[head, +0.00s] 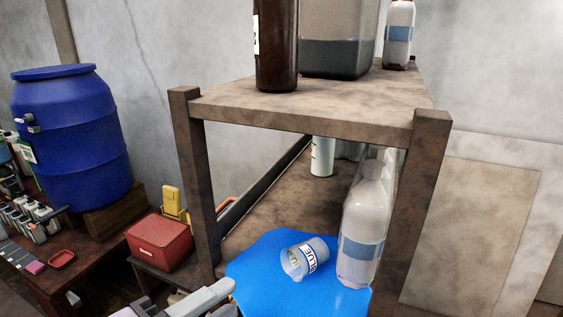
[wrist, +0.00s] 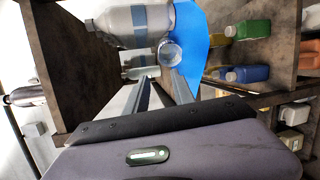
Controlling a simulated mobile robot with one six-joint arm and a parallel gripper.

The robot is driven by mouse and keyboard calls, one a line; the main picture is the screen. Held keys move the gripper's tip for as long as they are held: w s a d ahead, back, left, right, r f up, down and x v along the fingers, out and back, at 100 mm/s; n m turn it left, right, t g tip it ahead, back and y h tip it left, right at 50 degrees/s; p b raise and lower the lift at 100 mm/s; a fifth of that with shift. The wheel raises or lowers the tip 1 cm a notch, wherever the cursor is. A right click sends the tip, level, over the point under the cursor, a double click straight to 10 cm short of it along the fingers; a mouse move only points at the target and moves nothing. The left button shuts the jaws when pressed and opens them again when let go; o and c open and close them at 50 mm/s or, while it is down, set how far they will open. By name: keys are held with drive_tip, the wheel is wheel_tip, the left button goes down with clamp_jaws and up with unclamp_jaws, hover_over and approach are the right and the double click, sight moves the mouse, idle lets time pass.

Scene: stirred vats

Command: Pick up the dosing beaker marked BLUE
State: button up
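The dosing beaker marked BLUE (head: 305,258) is a clear cup with a white label. It lies tipped on its side on a blue mat (head: 262,262) on the lower shelf, its mouth facing left. In the wrist view the beaker (wrist: 172,53) shows just beyond the fingertips, near the right finger, with the blue mat (wrist: 188,20) behind it. My gripper (wrist: 158,76) is open, with an empty gap between its two fingers. Part of my arm shows at the bottom of the head view, in front of the shelf.
A clear bottle with a blue band (head: 361,230) stands close to the right of the beaker. Shelf posts (head: 420,200) and the upper board (head: 330,105) frame the opening. A brown bottle (head: 276,45) stands above. A red box (head: 160,242) and blue drum (head: 72,135) are at left.

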approach(295, 251)
drive_tip(key=b+x, duration=0.1)
drive_tip(key=x, duration=0.9)
drive_tip(key=shift+f, duration=0.1)
clamp_jaws()
